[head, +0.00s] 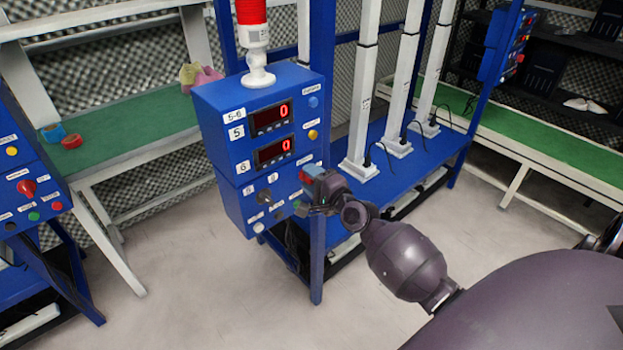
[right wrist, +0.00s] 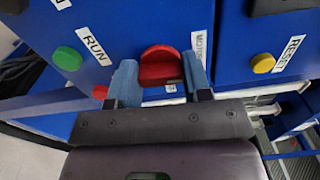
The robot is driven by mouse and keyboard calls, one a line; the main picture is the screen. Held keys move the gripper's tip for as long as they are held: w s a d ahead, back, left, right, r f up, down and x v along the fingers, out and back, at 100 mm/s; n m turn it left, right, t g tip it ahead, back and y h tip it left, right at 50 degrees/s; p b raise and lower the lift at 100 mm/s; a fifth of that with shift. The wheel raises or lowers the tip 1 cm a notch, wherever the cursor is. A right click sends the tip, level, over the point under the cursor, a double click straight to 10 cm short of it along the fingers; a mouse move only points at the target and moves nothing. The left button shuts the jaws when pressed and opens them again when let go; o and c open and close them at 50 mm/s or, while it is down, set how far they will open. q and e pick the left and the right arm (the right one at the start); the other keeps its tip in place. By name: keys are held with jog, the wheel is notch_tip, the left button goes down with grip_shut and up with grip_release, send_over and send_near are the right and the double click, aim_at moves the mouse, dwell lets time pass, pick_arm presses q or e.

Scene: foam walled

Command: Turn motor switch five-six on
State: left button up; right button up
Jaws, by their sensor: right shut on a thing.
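The blue control box (head: 231,160) marked 5-6 stands left of centre in the head view, with two red displays reading 0. The red motor switch knob (right wrist: 160,62) shows in the right wrist view, next to a label starting "MOTO". My right gripper (right wrist: 160,84) has its blue fingers on either side of this knob and is shut on it. In the head view the right gripper (head: 315,186) is at the box's lower right edge and covers part of the panel there. Which way the knob is turned is hard to tell. My left gripper is not in view.
A green RUN button (right wrist: 68,58) and a yellow RESET button (right wrist: 263,63) flank the knob. A grey toggle (head: 265,197) is lower on the box. A red beacon (head: 255,35) stands on top. White posts (head: 366,100) rise behind at right. Open floor lies in front.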

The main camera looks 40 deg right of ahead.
jog(key=shift+n, duration=0.5)
jog(key=o, duration=0.9)
jog(key=s, duration=1.1)
jog(key=shift+d, duration=0.4)
jog(key=shift+w, duration=0.1)
